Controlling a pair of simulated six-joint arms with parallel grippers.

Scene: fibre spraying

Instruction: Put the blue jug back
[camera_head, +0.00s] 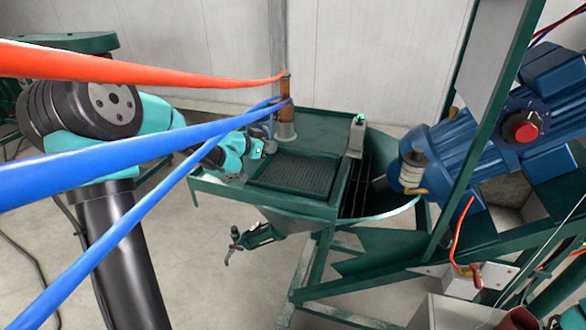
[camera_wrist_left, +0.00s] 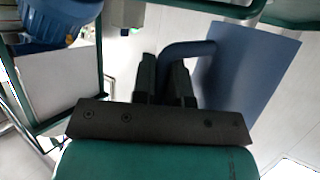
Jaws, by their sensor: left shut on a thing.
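The blue jug (camera_wrist_left: 252,75) fills the upper right of the left wrist view. It is tilted in that picture, with its curved handle (camera_wrist_left: 190,48) reaching to the left. My left gripper (camera_wrist_left: 165,75) is shut on the handle. In the head view my left arm comes in from the left, and its wrist end (camera_head: 225,153) is beside the left side of the green machine. I cannot make out the jug clearly there. My right gripper is not in view.
The green machine top (camera_head: 335,130) has a black grate (camera_head: 297,172) and an open hopper (camera_head: 385,200). A blue motor (camera_head: 455,150) stands at the right. Red hose (camera_head: 130,68) and blue hoses (camera_head: 120,160) cross in front of my left arm.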

